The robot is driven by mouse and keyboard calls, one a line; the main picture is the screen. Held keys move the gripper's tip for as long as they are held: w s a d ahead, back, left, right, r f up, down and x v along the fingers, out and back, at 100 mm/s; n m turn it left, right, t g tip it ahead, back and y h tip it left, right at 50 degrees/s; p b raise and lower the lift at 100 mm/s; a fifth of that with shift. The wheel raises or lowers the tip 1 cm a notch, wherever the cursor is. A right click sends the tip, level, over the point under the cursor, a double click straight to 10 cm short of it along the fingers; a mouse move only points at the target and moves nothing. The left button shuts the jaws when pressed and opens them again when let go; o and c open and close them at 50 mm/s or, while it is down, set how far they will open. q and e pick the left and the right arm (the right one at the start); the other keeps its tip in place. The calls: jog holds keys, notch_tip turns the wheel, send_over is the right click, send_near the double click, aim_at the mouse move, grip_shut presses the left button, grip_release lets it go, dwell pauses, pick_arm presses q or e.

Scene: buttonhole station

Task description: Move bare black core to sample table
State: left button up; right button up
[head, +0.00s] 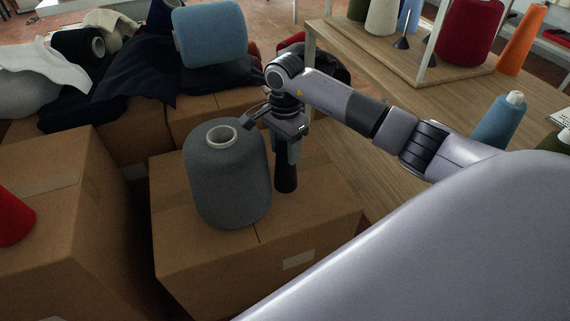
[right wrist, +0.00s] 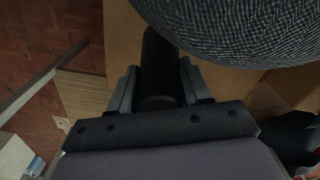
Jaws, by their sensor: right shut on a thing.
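The bare black core (head: 286,178) stands upright on a cardboard box, just right of a large grey yarn cone. My right gripper (head: 287,150) comes down on it from above and is shut on its upper part. In the right wrist view the black core (right wrist: 160,60) lies between the two fingers of my right gripper (right wrist: 160,85). The wooden table (head: 375,185) at the right may be the sample table; I cannot tell for sure. My left gripper is not in view.
The grey yarn cone (head: 228,178) stands close beside the core on the cardboard box (head: 215,265). A blue cone (head: 497,122) stands on the wooden table. A wooden board (head: 400,62) there bears several cones. Dark cloth (head: 130,75) lies on boxes behind.

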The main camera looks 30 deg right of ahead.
jog(key=shift+f+b, duration=0.65)
jog(key=shift+f, duration=1.8)
jog(key=o, duration=1.3)
jog(key=shift+r, duration=0.1)
